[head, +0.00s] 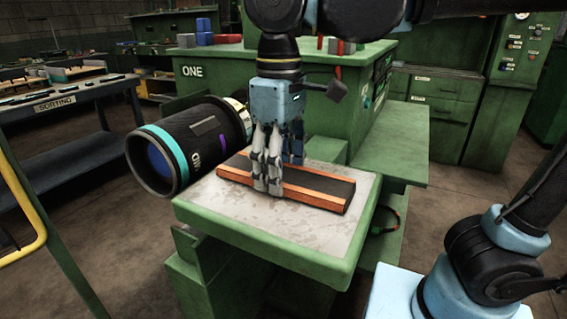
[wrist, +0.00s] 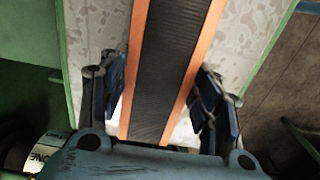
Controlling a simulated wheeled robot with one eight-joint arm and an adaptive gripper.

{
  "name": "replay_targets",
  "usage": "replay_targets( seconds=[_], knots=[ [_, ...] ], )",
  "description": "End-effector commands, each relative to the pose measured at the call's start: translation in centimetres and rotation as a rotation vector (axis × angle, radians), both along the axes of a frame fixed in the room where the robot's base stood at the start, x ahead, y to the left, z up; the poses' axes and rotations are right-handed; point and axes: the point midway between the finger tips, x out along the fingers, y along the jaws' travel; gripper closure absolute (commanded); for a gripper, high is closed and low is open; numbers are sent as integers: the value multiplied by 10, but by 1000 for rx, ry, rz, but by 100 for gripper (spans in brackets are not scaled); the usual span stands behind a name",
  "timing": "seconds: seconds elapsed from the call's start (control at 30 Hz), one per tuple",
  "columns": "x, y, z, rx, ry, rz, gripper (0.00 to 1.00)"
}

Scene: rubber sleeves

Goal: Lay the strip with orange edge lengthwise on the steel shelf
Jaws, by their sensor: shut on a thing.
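The strip (head: 318,182) is a flat black bar with orange long edges. It is at the mottled grey, green-rimmed plate (head: 260,222) that looks like the steel shelf, running roughly along its front edge. I cannot tell whether its underside touches the plate. My gripper (head: 275,183) points down over the strip's middle, with fingers on both long sides, shut on it.
A large black cylinder (head: 185,145) with a teal band lies close at the plate's left. A green machine body (head: 240,90) stands behind. A lower green ledge (head: 400,150) is at the right. Bare plate shows in front of the strip. A workbench (head: 75,95) stands far left.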

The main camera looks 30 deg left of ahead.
Motion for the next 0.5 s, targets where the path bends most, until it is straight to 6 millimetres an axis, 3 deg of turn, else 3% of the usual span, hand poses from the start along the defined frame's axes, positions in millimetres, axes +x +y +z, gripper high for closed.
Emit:
replay_targets(
  seconds=[0.1, 0.13, 0.2, 0.5],
  knots=[
    [0, 0, -3, 0, 0, 0, 71],
    [0, 0, -2, 0, 0, 0, 35],
    [0, 0, -2, 0, 0, 0, 22],
    [1, 0, -2, 0, 0, -1, 22]
  ],
)
